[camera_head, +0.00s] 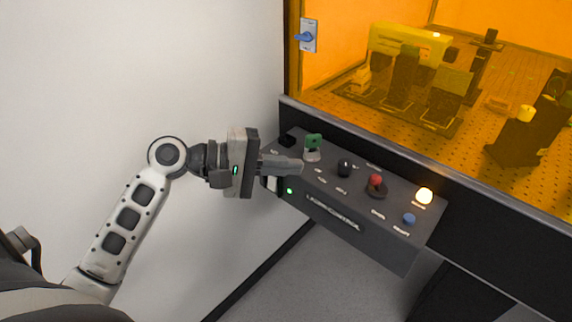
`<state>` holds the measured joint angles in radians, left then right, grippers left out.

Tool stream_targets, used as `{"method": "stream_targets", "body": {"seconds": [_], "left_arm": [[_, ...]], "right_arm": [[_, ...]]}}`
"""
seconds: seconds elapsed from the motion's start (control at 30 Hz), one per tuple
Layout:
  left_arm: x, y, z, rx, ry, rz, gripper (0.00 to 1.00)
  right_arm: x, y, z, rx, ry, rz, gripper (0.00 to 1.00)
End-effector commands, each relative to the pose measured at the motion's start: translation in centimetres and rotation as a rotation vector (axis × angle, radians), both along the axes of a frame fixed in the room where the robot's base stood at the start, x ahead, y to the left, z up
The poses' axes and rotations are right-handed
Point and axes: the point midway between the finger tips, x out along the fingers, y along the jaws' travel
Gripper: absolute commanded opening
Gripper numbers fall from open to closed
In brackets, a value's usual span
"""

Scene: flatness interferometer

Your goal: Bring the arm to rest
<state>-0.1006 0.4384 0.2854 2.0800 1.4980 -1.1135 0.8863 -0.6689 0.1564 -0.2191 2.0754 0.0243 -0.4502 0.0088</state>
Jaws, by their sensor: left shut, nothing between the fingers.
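My left arm (128,218) comes in from the lower left, bent at the elbow. My left gripper (290,167) is shut with nothing in it. Its fingers lie over the left end of the dark control box (335,225) and hide part of its top; I cannot tell whether they touch it. My right gripper is not in view.
The white wall side at left is clear.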

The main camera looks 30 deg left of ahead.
Motion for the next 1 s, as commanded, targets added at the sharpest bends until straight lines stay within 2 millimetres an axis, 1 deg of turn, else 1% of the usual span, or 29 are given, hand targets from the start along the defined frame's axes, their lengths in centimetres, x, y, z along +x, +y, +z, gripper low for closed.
{"method": "stream_targets", "body": {"seconds": [0.27, 0.37, 0.43, 0.47, 0.57, 0.6, 0.67, 0.7, 0.73, 0.8, 0.83, 0.9, 1.0], "left_arm": [[0.0, 0.0, 0.0, 0.0, 0.0, 0.0, 0.0], [0.0, -0.1, -0.7, 0.019, -0.001, 0.008, 0.0], [0.0, -0.4, -2.5, 0.071, -0.007, 0.026, 0.0], [-0.1, -0.5, -3.8, 0.112, -0.01, 0.038, 0.0], [-1.0, -1.2, -9.3, 0.318, -0.049, 0.072, 0.0], [-1.7, -1.6, -11.8, 0.424, -0.075, 0.075, 0.0], [-3.2, -2.3, -15.2, 0.596, -0.124, 0.062, 0.0], [-4.3, -2.8, -17.1, 0.712, -0.165, 0.041, 0.0], [-5.2, -3.3, -18.3, 0.797, -0.2, 0.02, 0.0], [-7.3, -4.4, -20.5, 0.977, -0.283, -0.039, 0.0], [-8.1, -4.9, -21.1, 1.047, -0.321, -0.067, 0.0], [-9.8, -6.1, -22.1, 1.184, -0.407, -0.131, 0.0], [-11.5, -7.5, -22.8, 1.32, -0.506, -0.205, 0.0]], "right_arm": [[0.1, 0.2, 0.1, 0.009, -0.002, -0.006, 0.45], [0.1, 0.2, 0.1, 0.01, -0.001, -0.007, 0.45], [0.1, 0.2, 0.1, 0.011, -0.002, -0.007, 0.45], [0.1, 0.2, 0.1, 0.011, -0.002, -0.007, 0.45], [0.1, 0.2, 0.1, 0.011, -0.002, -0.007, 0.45], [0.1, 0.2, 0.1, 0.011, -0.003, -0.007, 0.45], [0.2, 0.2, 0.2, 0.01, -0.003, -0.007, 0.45], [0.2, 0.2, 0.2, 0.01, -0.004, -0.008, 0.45], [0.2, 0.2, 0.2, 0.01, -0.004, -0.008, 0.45], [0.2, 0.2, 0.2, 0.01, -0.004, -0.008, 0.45], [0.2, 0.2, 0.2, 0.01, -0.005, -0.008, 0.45], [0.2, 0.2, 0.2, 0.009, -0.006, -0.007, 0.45], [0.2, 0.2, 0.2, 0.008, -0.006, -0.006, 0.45]]}}
